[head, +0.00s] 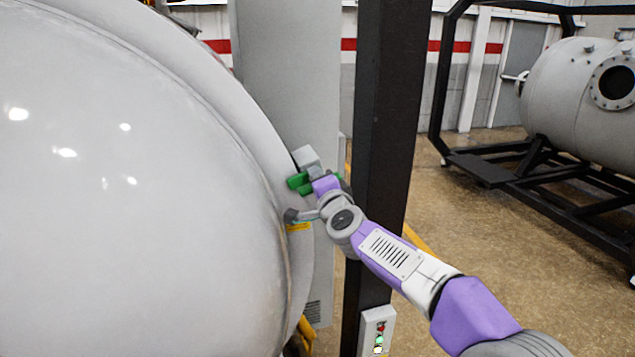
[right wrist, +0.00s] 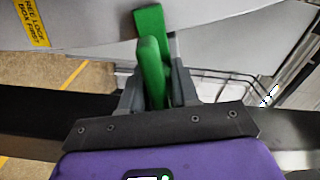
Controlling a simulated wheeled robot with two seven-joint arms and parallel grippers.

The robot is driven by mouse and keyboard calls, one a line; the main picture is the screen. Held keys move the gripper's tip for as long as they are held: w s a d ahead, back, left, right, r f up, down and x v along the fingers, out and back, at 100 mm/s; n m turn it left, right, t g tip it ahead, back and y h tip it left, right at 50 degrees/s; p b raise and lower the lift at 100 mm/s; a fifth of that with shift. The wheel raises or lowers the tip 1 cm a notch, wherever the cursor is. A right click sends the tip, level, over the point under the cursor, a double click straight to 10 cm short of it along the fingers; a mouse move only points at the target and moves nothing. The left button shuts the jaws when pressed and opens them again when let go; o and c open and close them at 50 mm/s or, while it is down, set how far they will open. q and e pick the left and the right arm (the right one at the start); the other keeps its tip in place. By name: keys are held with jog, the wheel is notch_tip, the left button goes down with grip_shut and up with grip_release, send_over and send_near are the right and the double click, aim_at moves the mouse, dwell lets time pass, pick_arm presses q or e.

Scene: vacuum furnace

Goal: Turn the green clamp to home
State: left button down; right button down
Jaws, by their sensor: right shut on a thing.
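The green clamp (head: 299,181) sits on the rim of the big light grey furnace door (head: 120,200), near the middle of the head view. In the right wrist view, its green handle (right wrist: 151,66) rises from between my fingers. My right gripper (right wrist: 155,95) is shut on the green clamp. In the head view my right gripper (head: 330,184) reaches the clamp from the right, and its fingers are partly hidden. A grey block (head: 306,157) sits just above the clamp. My left gripper is not in view.
A dark post (head: 385,130) stands just right of my gripper. A yellow label (head: 299,227) is on the rim below the clamp. A control box (head: 377,330) with lit buttons is low on the post. A grey vessel (head: 570,95) on a black frame stands at right.

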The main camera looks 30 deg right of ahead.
jog(key=c, duration=1.1)
grip_release()
jog(key=shift+s, duration=0.1)
jog(key=v, duration=0.7)
jog(key=shift+s, duration=0.3)
